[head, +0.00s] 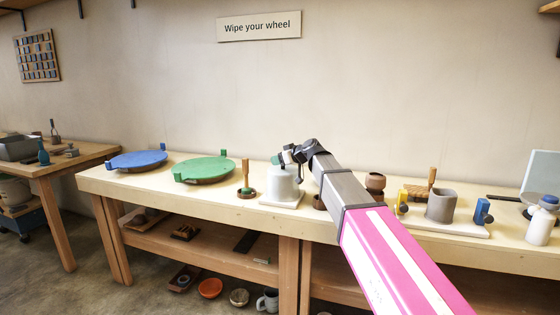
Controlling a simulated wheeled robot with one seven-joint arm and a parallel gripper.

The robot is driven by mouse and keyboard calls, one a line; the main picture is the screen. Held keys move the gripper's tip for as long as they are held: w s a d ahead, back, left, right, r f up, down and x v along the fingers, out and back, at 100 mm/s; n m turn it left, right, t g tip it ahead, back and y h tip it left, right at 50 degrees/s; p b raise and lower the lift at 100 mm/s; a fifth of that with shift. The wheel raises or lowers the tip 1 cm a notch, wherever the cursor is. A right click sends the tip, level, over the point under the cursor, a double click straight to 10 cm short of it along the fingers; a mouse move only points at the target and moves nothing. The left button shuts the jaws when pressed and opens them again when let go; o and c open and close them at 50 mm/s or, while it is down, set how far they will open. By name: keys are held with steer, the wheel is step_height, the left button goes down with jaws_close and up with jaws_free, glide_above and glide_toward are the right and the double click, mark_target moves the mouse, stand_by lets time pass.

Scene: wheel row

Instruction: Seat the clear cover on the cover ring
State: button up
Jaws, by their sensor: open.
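A pale grey, see-through-looking cover (284,182) stands upright on a white square base (281,201) near the middle of the long bench. I take this for the clear cover. A separate cover ring cannot be made out; it may be hidden under or behind the cover. My gripper (283,158) is at the top of the cover, reaching in from the right. The jaws are open, small in the picture and partly hidden by my wrist. Whether they touch the cover's top, I cannot tell.
On the bench (330,222), a blue disc (137,160), a green disc (205,168) and a wooden-handled tool (246,180) stand to the left. Small brown pots (375,182), a grey cup (441,205) between yellow and blue blocks, and a white bottle (540,224) stand to the right.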

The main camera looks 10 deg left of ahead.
steer(key=shift+v, duration=1.7)
steer(key=o, duration=0.6)
steer(key=shift+c, duration=0.2)
steer(key=o, duration=0.4)
